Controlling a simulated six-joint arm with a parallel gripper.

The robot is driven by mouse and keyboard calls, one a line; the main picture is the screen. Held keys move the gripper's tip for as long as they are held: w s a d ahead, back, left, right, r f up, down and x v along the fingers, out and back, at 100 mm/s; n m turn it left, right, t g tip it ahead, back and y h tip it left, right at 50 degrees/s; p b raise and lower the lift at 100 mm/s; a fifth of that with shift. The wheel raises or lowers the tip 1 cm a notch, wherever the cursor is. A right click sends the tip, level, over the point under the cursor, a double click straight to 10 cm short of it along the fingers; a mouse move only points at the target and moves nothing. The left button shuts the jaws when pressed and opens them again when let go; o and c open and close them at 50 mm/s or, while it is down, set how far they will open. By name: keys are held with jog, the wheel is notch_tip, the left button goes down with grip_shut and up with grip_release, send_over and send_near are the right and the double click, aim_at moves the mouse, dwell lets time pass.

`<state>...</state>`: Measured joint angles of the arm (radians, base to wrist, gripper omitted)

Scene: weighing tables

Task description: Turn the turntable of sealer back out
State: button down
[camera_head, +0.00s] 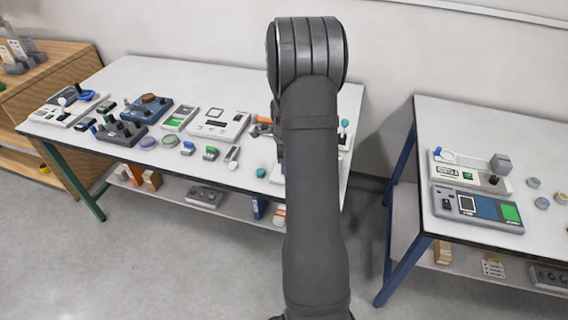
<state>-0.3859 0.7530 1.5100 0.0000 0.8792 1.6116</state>
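I cannot tell for sure which device is the sealer. A blue device (147,112) with a brown round disc (149,98) on top stands at the back left of the long white table; the disc may be a turntable, but its turned position is too small to read. My dark arm rises through the middle of the view and hides part of the table's right end. My gripper is hidden behind the arm, so neither its fingers nor anything in them shows.
On the long table (200,78) stand a dark device (121,133), a white device (219,124) and several small pucks and weights along the front. A second table (470,120) at right holds a panel device (477,208). A wooden shelf (70,70) stands at left. Floor lies between the tables.

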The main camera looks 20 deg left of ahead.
jog(key=shift+d, duration=0.1)
jog(key=shift+s+d+n, duration=0.35)
jog(key=shift+d+n, duration=0.25)
jog(key=shift+n, duration=0.55)
jog(key=shift+s+d+n, duration=0.35)
jog(key=shift+d+n, duration=0.25)
jog(key=shift+n, duration=0.55)
jog(key=shift+s+d+n, duration=0.1)
jog(key=shift+d+n, duration=0.65)
jog(key=shift+n, duration=0.45)
jog(key=shift+s+d+n, duration=0.1)
jog(key=shift+d+n, duration=0.6)
jog(key=shift+n, duration=0.5)
jog(key=shift+w+d+n, duration=0.2)
jog(key=shift+d+n, duration=0.45)
jog(key=shift+n, duration=0.45)
jog(key=shift+w+d+n, duration=0.2)
jog(key=shift+d+n, duration=0.4)
jog(key=shift+n, duration=0.5)
jog(key=shift+w+d+n, duration=0.35)
jog(key=shift+d+n, duration=0.1)
jog(key=shift+n, duration=0.45)
jog(key=shift+w+d+n, duration=0.3)
jog(key=shift+d+n, duration=0.1)
jog(key=shift+n, duration=0.5)
jog(key=shift+w+d+r, duration=0.1)
jog(key=c, duration=1.3)
grip_release()
jog(key=shift+c, duration=0.2)
